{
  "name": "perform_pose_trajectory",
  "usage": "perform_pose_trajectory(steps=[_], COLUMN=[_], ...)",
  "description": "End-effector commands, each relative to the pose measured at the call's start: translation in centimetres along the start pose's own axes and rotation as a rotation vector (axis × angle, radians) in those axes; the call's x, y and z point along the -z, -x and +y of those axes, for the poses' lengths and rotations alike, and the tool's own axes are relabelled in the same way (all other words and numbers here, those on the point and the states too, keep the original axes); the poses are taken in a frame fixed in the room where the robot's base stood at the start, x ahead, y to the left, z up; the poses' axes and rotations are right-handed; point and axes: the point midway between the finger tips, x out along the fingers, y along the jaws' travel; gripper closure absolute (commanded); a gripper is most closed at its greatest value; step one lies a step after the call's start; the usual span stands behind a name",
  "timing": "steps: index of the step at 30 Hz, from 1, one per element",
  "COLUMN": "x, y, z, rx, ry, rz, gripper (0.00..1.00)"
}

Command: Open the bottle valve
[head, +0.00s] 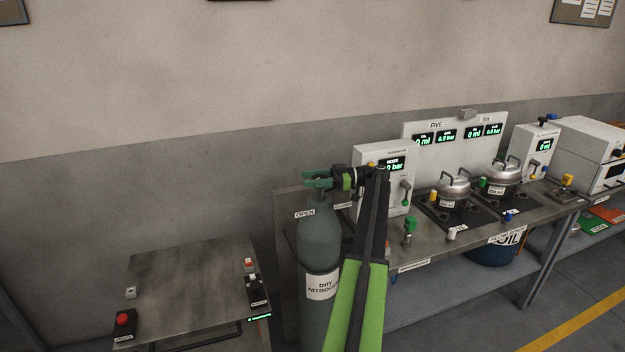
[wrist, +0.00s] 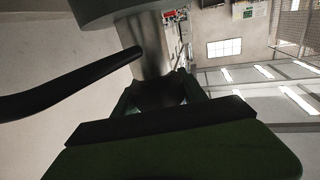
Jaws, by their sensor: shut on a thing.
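The dark green gas bottle (head: 320,240), labelled DRY NITROGEN, stands upright between the small table and the long bench. An OPEN label (head: 304,214) is left of its neck and a second, partly hidden label is to the right. My gripper (head: 317,179) reaches in from the right and is shut at the valve on top of the bottle. In the wrist view my gripper (wrist: 163,90) closes around the grey metal valve part (wrist: 146,48). A black bar (wrist: 70,85) extends left beside it. The exact grip contact is hidden.
The bench (head: 470,237) on the right carries a white gauge box (head: 372,158), metal pots (head: 453,192) and small valves. A low metal table (head: 190,285) with a red button (head: 122,319) is at the left. The wall is close behind.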

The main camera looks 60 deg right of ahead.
Motion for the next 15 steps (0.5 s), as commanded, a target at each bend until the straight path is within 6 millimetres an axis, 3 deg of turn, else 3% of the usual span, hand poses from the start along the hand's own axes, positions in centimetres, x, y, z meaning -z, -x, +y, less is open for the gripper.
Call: perform_pose_trajectory(steps=[5,6,10,15], x=[0.13,0.13,0.09,0.04], y=[0.04,0.04,0.03,0.02], z=[0.02,0.01,0.01,0.0], rx=[-0.001,-0.001,-0.001,-0.001], ry=[0.002,0.002,0.001,0.001], rz=[0.004,0.004,0.002,0.001], gripper=[0.91,0.47,0.3,0.29])
